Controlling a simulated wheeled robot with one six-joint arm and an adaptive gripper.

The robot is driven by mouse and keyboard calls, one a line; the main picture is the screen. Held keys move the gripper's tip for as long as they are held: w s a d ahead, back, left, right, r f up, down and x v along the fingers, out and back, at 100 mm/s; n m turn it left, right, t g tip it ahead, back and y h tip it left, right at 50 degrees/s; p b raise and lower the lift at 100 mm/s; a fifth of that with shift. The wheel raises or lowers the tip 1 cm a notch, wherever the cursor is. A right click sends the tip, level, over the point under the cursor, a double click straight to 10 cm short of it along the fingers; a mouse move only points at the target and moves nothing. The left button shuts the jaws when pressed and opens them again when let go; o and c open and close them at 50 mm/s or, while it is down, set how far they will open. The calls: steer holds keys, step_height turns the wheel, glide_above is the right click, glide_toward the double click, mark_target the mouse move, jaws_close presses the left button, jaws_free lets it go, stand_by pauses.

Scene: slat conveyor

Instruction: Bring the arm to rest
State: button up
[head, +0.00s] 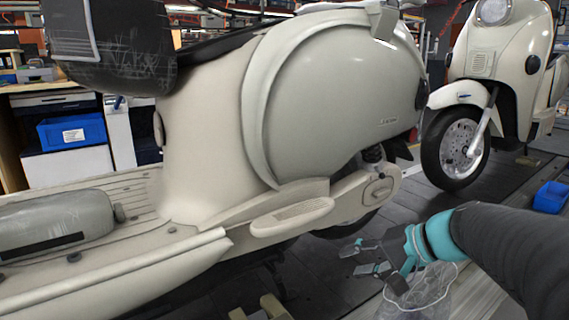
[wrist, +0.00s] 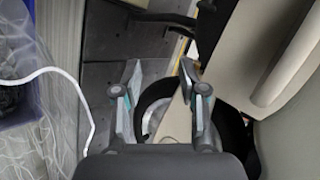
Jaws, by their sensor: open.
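My gripper (head: 366,258) is open and empty in the head view, low at the right of centre, beside the rear lower part of a cream scooter (head: 335,95). My arm reaches in from the right edge. In the wrist view my gripper (wrist: 160,78) shows its two fingers apart, with the dark floor and a dark tyre (wrist: 152,97) beyond them. The scooter's cream body (wrist: 285,50) fills the right side of that view. Nothing is between the fingers.
A second cream scooter (head: 485,65) stands at the back right. A clear plastic bag (head: 420,291) lies below my gripper. A blue bin (head: 551,197) sits at the right edge, another blue bin (head: 72,132) on the left. Dark slats (head: 405,205) between the scooters are bare.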

steer(key=s+d+n+h+p, duration=0.1)
steer(key=s+n+h+p, duration=0.4)
steer(key=s, duration=1.2)
steer(key=h, duration=0.3)
steer(key=shift+r+n+g, duration=0.2)
steer(key=shift+n+g, duration=0.1)
